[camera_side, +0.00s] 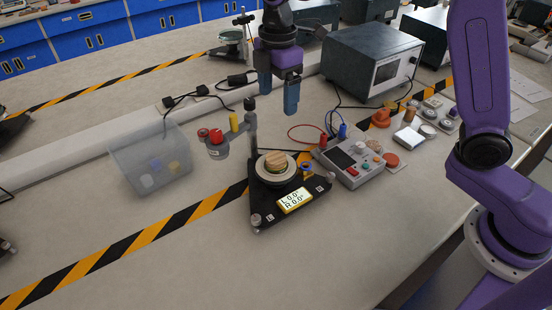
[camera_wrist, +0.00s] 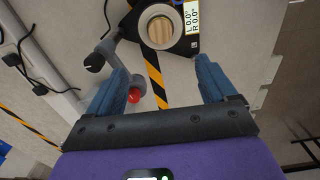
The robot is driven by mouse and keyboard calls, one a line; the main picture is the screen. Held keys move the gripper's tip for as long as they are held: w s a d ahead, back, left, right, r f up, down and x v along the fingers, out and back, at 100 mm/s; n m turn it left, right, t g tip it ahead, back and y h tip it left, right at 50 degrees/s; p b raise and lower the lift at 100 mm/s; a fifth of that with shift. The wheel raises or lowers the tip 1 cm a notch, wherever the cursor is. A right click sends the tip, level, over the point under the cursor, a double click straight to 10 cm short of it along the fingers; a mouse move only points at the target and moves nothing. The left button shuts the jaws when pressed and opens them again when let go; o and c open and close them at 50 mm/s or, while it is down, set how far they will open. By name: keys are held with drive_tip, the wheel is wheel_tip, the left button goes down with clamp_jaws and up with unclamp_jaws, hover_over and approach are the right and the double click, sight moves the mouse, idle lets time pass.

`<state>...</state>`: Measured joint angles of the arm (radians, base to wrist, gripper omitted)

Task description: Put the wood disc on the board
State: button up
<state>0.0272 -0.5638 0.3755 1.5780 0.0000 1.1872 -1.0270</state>
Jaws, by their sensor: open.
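A round wood-grained disc (camera_side: 276,162) lies on a pale round plate (camera_side: 262,178) on a black triangular stand (camera_side: 262,208). The stand has a small yellow-edged display reading L 0.0°, R 0.0°. The wood disc also shows at the top of the wrist view (camera_wrist: 160,32), beyond my fingertips. My gripper (camera_side: 278,103) is open and empty, with blue fingers pointing down, above and apart from the disc. Both fingers show in the wrist view (camera_wrist: 161,70) with nothing between them. I cannot tell which thing is the board; a grey panel with knobs (camera_side: 350,180) stands right of the stand.
A translucent bin (camera_side: 150,165) with small pieces stands left. A dark instrument box (camera_side: 372,62) is behind. Several small parts (camera_side: 408,138) and cables lie at right. The front table area is clear.

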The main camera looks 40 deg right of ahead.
hover_over(276, 157)
wheel_tip(276, 157, down, 12)
drive_tip(key=shift+s+d+r, duration=0.1)
drive_tip(key=shift+d+r, duration=0.05)
drive_tip(key=shift+r, duration=0.05)
drive_tip(key=shift+a+f, duration=0.2)
drive_tip(key=shift+f, duration=2.4)
drive_tip(key=c, duration=1.2)
drive_tip(key=shift+r, duration=0.15)
drive_tip(key=shift+c, duration=0.2)
